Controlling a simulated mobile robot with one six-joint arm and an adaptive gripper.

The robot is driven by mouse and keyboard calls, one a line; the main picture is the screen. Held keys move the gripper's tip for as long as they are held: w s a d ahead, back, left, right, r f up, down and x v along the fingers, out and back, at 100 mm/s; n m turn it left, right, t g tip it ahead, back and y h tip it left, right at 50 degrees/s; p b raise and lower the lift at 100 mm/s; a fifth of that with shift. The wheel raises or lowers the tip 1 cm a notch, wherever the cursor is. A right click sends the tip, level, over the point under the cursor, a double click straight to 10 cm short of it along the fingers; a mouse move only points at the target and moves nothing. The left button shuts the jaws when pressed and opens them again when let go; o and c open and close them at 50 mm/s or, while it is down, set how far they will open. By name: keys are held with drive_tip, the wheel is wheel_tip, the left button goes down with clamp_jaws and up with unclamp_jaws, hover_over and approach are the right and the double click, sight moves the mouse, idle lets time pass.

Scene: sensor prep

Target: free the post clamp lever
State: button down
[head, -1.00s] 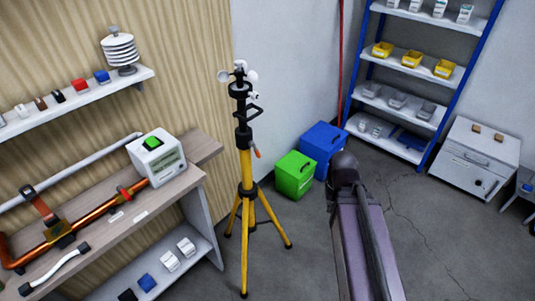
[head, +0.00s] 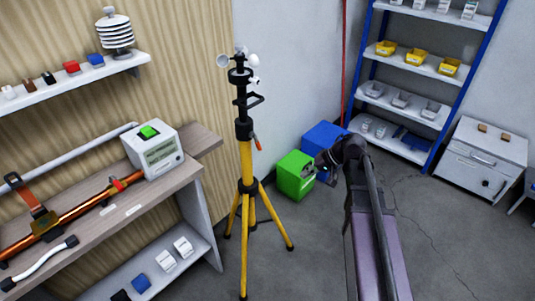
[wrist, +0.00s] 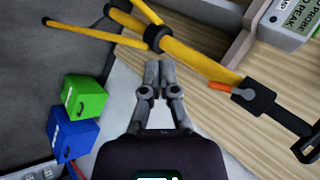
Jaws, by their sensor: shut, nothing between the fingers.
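The post clamp lever (head: 257,143) is a small orange lever on the black collar (head: 243,129) of the yellow tripod (head: 246,165). In the wrist view the lever (wrist: 220,87) points away from the collar (wrist: 258,96), to the right of my fingertips. My gripper (wrist: 158,70) is shut and empty, its fingertips together. In that view they overlap the picture just below the tripod's lower black hub (wrist: 155,37); I cannot tell the depth between them. In the head view my gripper (head: 326,160) is small and dark, right of the tripod and apart from the lever.
A green box (head: 295,176) and a blue box (head: 325,138) stand on the floor behind my gripper. A workbench (head: 183,172) with a white meter (head: 154,150) is left of the tripod. Spinning-cup sensor parts (head: 240,60) top the post. Floor is open at the right.

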sight(256, 142)
drive_tip(key=w+r+y+b, duration=0.2)
drive_tip(key=w+y, duration=0.1)
drive_tip(key=w, duration=0.2)
drive_tip(key=w+r+n+t+y+b, duration=0.1)
drive_tip(key=w+r+y+b, duration=0.1)
drive_tip(key=w+y+b, duration=0.1)
drive_tip(key=w+y, duration=0.1)
drive_tip(key=w, duration=0.1)
drive_tip(key=shift+w, duration=0.35)
drive_tip(key=shift+a, duration=0.25)
drive_tip(key=b+x, duration=0.2)
drive_tip(key=x, duration=1.1)
drive_tip(key=shift+a+b, duration=0.3)
drive_tip(key=shift+a, duration=0.1)
drive_tip(key=shift+w, duration=0.15)
